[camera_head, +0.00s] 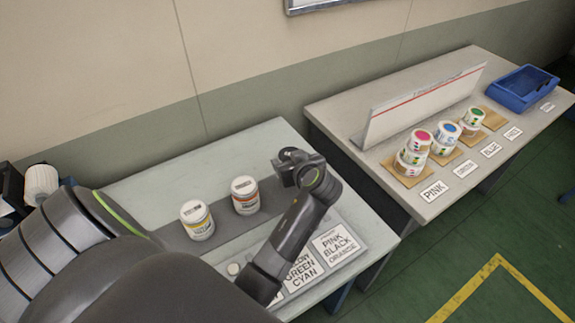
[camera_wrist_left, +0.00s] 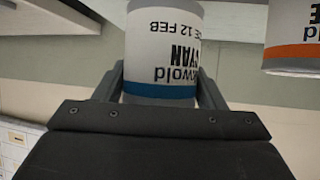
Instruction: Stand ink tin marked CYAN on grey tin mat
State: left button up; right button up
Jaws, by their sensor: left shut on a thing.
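My left gripper (camera_head: 296,166) is over the far right of the near table, beyond the row of tins. In the left wrist view its fingers are shut around a white ink tin with a blue band, marked CYAN (camera_wrist_left: 163,45). My gripper hides this tin in the head view, and I cannot tell whether its base touches anything. The grey tin mat (camera_head: 222,237) is a dark strip along the table. The right gripper is not in view.
Cards with colour names (camera_head: 337,243) lie along the table's front edge, partly behind my left arm. A second table at right holds stacked rolls (camera_head: 414,150), an upright white board (camera_head: 425,105) and a blue bin (camera_head: 521,88). A gap separates the tables.

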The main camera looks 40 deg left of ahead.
pick_arm(q)
notch_tip(320, 180, down, 3)
jog(key=shift+f, duration=0.45)
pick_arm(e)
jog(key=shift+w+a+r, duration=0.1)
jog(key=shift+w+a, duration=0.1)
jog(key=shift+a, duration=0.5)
pick_arm(q)
jog(key=o, duration=0.8)
jog(key=shift+f, duration=0.15)
jog(key=o, duration=0.5)
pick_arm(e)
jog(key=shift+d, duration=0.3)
pick_arm(q)
jog(key=shift+r, duration=0.25)
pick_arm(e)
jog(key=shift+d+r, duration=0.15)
